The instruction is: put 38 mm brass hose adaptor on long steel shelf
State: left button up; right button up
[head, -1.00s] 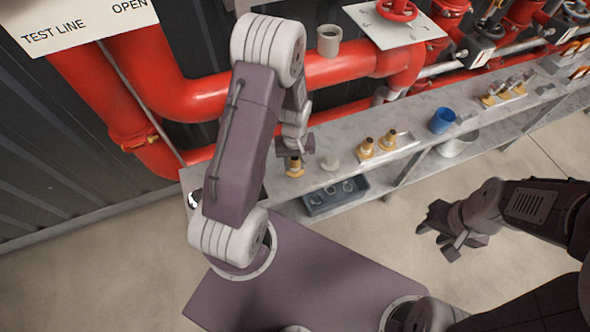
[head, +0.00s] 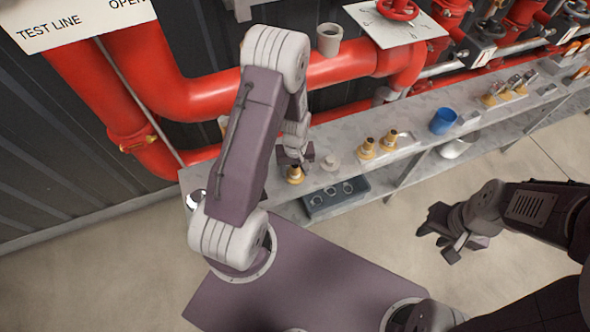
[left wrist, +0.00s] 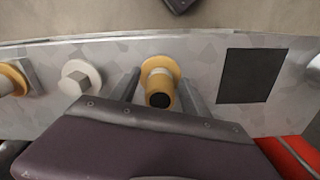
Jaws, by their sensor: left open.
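A brass hose adaptor (head: 295,176) stands on the near left part of the long steel shelf (head: 345,172). My left gripper (head: 296,161) is open and lowered around its top, which it partly hides in the head view. In the left wrist view the adaptor (left wrist: 160,84) shows its dark round opening, with one finger on each side and visible gaps. My right gripper (head: 436,240) is open and empty, off the shelf over the floor. Two similar brass fittings (head: 377,146) stand further right; I cannot read any sizes.
A pale round fitting (head: 331,163) stands just right of the adaptor. A dark square (left wrist: 248,75) lies on the shelf on its other side. A blue cup (head: 443,121) stands further along. A dark bin (head: 336,197) sits below. Red pipes (head: 330,72) run behind.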

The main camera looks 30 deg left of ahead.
pick_arm(q)
jog(key=shift+r, duration=0.3)
notch_tip(320, 180, up, 12)
jog(key=p, duration=0.3)
jog(key=shift+f, duration=0.1)
jog(key=s+d+r+m+t, duration=0.1)
jog(key=s+d+r+m, duration=0.4)
jog(key=s+r+m, duration=0.3)
jog(key=shift+n, duration=0.6)
jog(key=r+p, duration=0.5)
jog(key=p, duration=0.1)
jog(key=shift+s, duration=0.2)
